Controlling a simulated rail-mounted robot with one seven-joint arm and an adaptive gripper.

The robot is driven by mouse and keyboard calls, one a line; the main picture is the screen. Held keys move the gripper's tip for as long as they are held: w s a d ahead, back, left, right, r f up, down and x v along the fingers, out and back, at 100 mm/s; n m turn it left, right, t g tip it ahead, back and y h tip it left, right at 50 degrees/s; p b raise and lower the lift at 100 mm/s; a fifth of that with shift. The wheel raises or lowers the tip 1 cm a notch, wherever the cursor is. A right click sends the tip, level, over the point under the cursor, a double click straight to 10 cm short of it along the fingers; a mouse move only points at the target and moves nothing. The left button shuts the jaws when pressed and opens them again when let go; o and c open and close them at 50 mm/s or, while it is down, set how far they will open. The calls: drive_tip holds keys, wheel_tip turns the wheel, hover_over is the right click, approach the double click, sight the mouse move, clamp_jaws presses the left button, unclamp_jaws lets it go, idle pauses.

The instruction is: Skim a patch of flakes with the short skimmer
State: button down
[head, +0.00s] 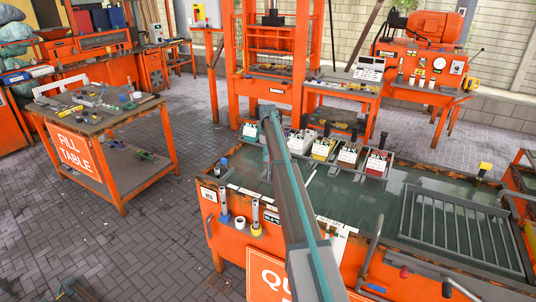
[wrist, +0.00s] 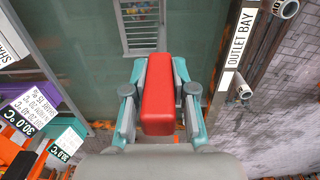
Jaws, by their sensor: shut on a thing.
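My gripper (wrist: 163,78) is shut on a red block-shaped handle, which I take to be the short skimmer's handle (wrist: 158,100). One grey-and-teal finger lies on each side of it. Above the handle in the wrist view is a pale slatted grille (wrist: 139,45) with small coloured bits showing between its slats. I cannot tell whether it joins the handle. Green liquid (wrist: 100,55) lies around it. In the head view my arm reaches over the left part of the green tank (head: 380,190) and largely hides what I hold. No flake patch is clearly distinguishable.
An "OUTLET BAY" strip (wrist: 237,38) and pipe ends (wrist: 243,90) are at right in the wrist view. Labelled bins (head: 348,155) line the tank's far edge. A grey rack (head: 455,228) sits at the tank's right. The fill table (head: 70,145) stands left across open floor.

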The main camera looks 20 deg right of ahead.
drive_tip(key=shift+f+b, duration=0.6)
drive_tip(key=shift+f, duration=1.3)
drive_tip(key=shift+s+d, duration=3.85)
drive_tip(key=shift+s, duration=0.5)
wheel_tip(320, 180, up, 13)
drive_tip(key=p, duration=0.5)
drive_tip(key=shift+a, duration=0.1)
